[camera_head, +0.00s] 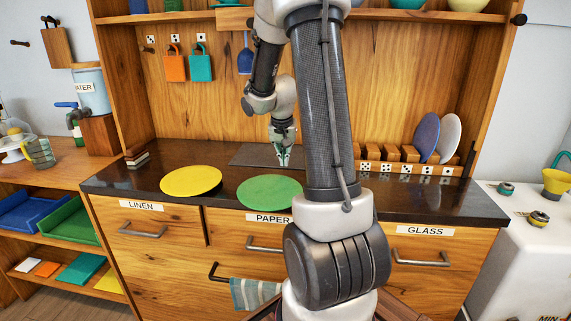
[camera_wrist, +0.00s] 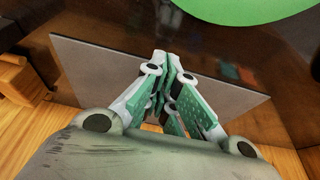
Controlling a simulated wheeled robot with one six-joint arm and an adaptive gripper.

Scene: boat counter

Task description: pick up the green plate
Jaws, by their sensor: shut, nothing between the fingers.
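The green plate (camera_head: 268,191) lies flat on the dark counter, right of a yellow plate, with its right side close to my arm in the head view. Part of the green plate (camera_wrist: 240,8) shows at the top of the wrist view. My gripper (camera_head: 283,160) points down over the grey mat behind the green plate. In the wrist view its fingers (camera_wrist: 163,75) are together with nothing between them, and they are apart from the plate.
The yellow plate (camera_head: 191,181) lies at the left on the dark counter (camera_head: 420,201). The grey mat (camera_head: 245,154) lies at the back. A wooden rack (camera_head: 411,154) holds a blue and a white plate at the right. A shelf (camera_head: 170,17) hangs above.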

